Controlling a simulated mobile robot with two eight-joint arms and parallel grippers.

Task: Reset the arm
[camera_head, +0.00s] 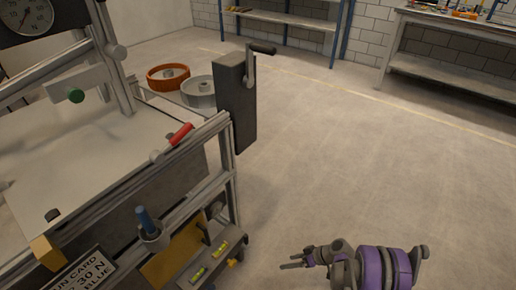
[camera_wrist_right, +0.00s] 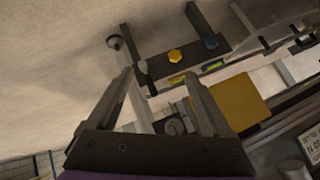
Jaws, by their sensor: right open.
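My right gripper (camera_head: 284,262) is at the lower middle of the head view, at the end of my purple-banded arm, over the bare floor. Its fingers point left toward the sandbed rig (camera_head: 226,187) and are apart from it. In the right wrist view the two fingers of the gripper (camera_wrist_right: 158,78) are spread with nothing held between them. My left gripper is in neither view.
The rig carries a red handle (camera_head: 180,134), a dark post with a crank (camera_head: 236,100), and a blue-handled tool (camera_head: 145,222) in a cup. Open floor spreads right, to a workbench (camera_head: 450,62).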

